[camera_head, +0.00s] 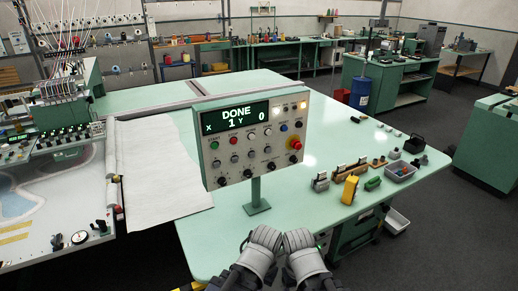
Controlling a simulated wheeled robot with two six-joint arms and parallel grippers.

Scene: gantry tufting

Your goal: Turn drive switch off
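The control panel (244,176) stands upright on a green post at the front of the pale green table. Its dark display (236,116) reads "DONE" with "X 1 Y 0". Below the display are rows of small buttons and black knobs, and a red mushroom button (296,144) sits at the right. The labels are too small to tell which control is the drive switch. My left gripper (266,236) and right gripper (296,240) are side by side at the bottom centre, below the panel and apart from its controls. I cannot tell whether their fingers are open or shut.
The table (320,105) holds a white cloth (160,165) on the left. Tufting machine gear (68,120) stands at far left. A blue barrel (360,93) stands behind.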

